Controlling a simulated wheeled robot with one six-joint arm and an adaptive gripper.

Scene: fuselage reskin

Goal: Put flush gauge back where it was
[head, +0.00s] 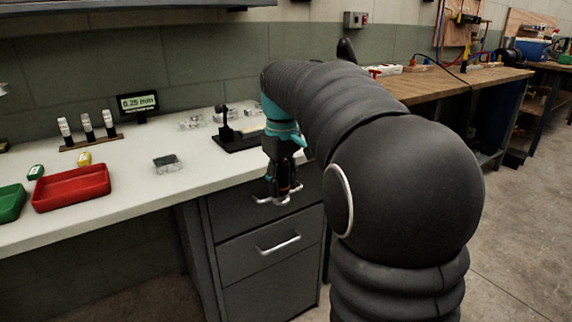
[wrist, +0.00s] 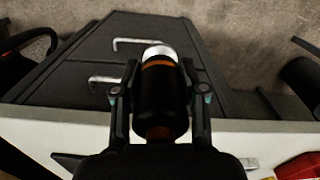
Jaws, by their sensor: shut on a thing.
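My gripper (head: 277,188) hangs pointing down in front of the bench's edge, before the grey drawers. It is shut on a dark cylinder with orange bands and a pale tip, which looks like the flush gauge (wrist: 160,95). In the wrist view the two fingers clasp it from both sides. In the head view the held gauge is small and partly hidden by the fingers. A black stand (head: 238,141) with a short post is on the bench behind my gripper; I cannot tell whether it is the gauge's place.
The white bench (head: 135,196) holds a red tray (head: 72,187), a green tray (head: 10,203), a grey block (head: 167,163), a rack of several upright tubes (head: 90,137) and a display reading 0.25 mm (head: 138,103). The drawer cabinet (head: 265,235) has protruding handles. Bare bench lies around the block.

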